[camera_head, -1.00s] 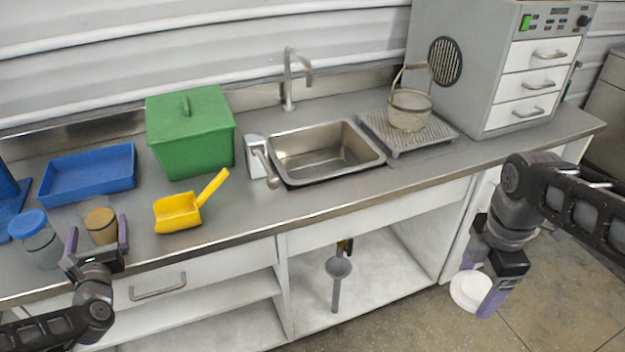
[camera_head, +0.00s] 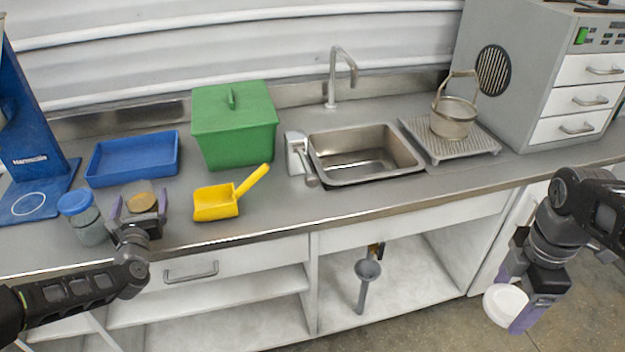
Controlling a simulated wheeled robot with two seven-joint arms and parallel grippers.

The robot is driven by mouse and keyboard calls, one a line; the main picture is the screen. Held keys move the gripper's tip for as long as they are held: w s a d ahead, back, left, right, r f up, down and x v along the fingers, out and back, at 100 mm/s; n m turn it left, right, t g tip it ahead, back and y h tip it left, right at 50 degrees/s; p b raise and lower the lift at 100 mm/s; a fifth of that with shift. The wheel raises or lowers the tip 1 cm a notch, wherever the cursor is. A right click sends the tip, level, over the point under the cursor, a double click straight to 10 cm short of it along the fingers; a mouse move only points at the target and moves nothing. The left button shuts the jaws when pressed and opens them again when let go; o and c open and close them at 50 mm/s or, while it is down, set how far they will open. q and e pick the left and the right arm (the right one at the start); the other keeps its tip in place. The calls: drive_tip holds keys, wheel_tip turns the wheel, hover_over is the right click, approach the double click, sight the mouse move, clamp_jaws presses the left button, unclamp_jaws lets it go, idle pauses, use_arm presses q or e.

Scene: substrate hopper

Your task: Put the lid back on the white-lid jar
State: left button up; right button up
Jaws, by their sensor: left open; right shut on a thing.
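The lidless jar (camera_head: 141,190) with brownish contents stands on the counter at the left, near the front edge. My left gripper (camera_head: 139,205) is open, with one purple finger on each side of this jar in the picture; I cannot tell whether they touch it. The jar's lower part is hidden behind the gripper. My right gripper (camera_head: 519,292) is shut on the round white lid (camera_head: 505,305). It holds the lid out in front of the cabinet, at the lower right, far from the jar.
A blue-lidded jar (camera_head: 82,216) stands just left of the open jar. A yellow scoop (camera_head: 216,202), a blue tray (camera_head: 102,166) and a green box (camera_head: 236,135) are close by. The sink (camera_head: 367,155) and a basket (camera_head: 453,121) lie further right. The counter front between the scoop and sink is clear.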

idle(0.4)
use_arm(q)
clamp_jaws()
use_arm(e)
drive_tip(key=shift+f, duration=0.25)
use_arm(q)
wheel_tip(320, 180, up, 10)
idle(1.2)
drive_tip(key=c, duration=0.6)
unclamp_jaws()
clamp_jaws()
